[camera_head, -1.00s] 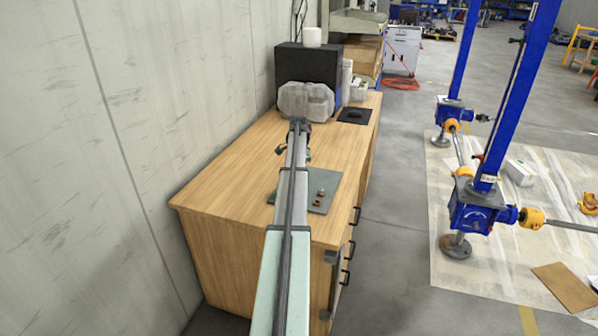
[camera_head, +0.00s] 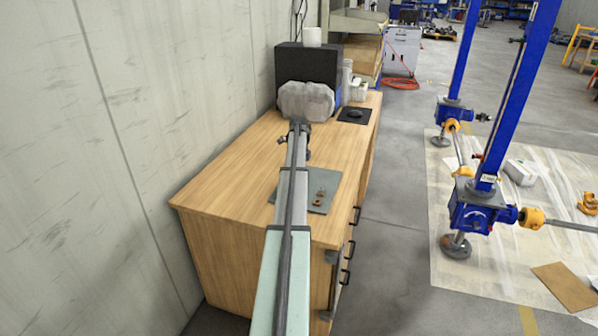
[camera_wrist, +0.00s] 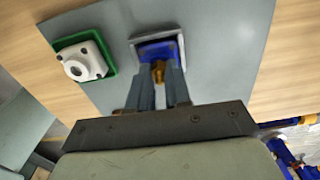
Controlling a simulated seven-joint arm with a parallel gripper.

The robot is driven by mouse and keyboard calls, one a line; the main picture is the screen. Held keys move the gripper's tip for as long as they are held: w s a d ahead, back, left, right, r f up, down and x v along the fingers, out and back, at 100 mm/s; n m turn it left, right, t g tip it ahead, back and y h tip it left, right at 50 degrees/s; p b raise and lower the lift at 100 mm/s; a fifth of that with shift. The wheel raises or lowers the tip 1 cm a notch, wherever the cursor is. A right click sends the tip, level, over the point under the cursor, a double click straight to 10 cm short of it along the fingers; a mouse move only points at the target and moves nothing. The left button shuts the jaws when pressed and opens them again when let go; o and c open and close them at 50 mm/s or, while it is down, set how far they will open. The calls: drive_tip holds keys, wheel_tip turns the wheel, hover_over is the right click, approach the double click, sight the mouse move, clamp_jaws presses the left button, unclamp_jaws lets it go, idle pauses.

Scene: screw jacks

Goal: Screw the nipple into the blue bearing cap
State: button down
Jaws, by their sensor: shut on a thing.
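In the wrist view my gripper (camera_wrist: 159,80) is shut on a small brass nipple (camera_wrist: 158,69), held between its two fingertips. I cannot tell whether the nipple's thread sits in the cap's hole. The fingers and nipple hide the cap's near side. To the left is a green square piece (camera_wrist: 63,43) with a white round-nosed housing (camera_wrist: 84,62) on it. In the head view my arm hides the gripper and the blue cap.
A grey mat (camera_wrist: 215,60) lies under both caps on a wooden cabinet top (camera_head: 225,190). Two small brownish parts (camera_head: 319,195) lie on a grey plate (camera_head: 329,181) near the cabinet's right edge. A black box (camera_head: 300,62) stands at the back, and a concrete wall is on the left.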

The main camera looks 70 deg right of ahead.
drive_tip(key=m, duration=0.5)
drive_tip(key=shift+m, duration=0.3)
drive_tip(key=c, duration=1.2)
unclamp_jaws()
drive_tip(key=n, duration=1.1)
drive_tip(key=shift+n, duration=0.4)
drive_tip(key=n, duration=0.5)
drive_tip(key=shift+n, duration=0.4)
drive_tip(key=n, duration=0.6)
